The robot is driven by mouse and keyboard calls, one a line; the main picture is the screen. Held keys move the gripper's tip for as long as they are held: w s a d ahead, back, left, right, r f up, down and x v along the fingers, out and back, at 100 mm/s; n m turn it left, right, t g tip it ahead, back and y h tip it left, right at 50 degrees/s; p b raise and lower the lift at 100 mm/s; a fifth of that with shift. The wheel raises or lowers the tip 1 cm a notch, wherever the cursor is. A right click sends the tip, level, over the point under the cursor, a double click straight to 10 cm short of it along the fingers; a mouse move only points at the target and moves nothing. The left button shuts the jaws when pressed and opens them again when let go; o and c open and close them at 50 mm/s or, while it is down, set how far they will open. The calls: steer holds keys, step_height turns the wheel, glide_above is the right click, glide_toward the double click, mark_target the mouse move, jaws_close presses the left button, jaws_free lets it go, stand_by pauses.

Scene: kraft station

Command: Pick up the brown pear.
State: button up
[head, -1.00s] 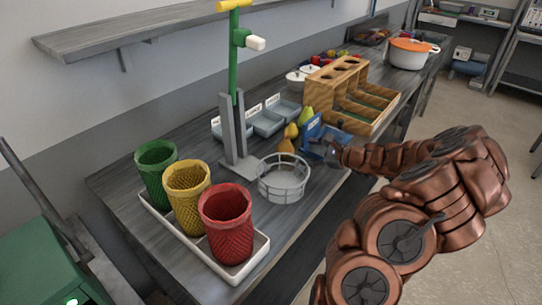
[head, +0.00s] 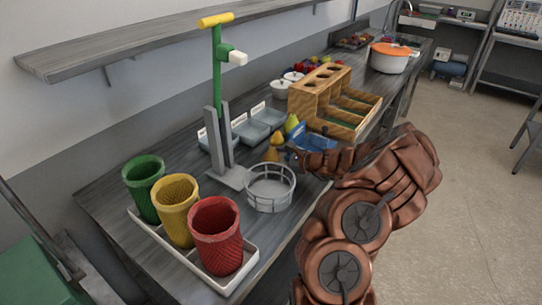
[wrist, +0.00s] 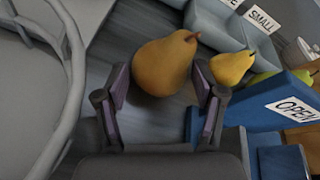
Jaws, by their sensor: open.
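The brown pear (wrist: 163,65) lies on the grey table in the wrist view, just beyond and partly between my gripper's fingertips, its stem pointing up and right. In the head view the brown pear (head: 271,155) is small, between the wire basket and the blue box. My gripper (wrist: 160,100) is open, one finger on each side of the pear's near end. I cannot tell whether either finger touches it. A smaller yellow pear (wrist: 232,67) sits close to the right finger. A green pear (head: 291,124) stands behind in the head view.
A round wire basket (head: 270,190) stands left of the pear. A blue box marked OPEN (wrist: 285,100) is close on the right. Grey trays (head: 258,128) lie behind. Green, yellow and red (head: 216,236) baskets stand front left. A wooden rack (head: 325,95) is further back.

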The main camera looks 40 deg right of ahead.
steer(key=shift+w+f, duration=0.1)
steer(key=shift+w, duration=0.2)
steer(key=c, duration=0.9)
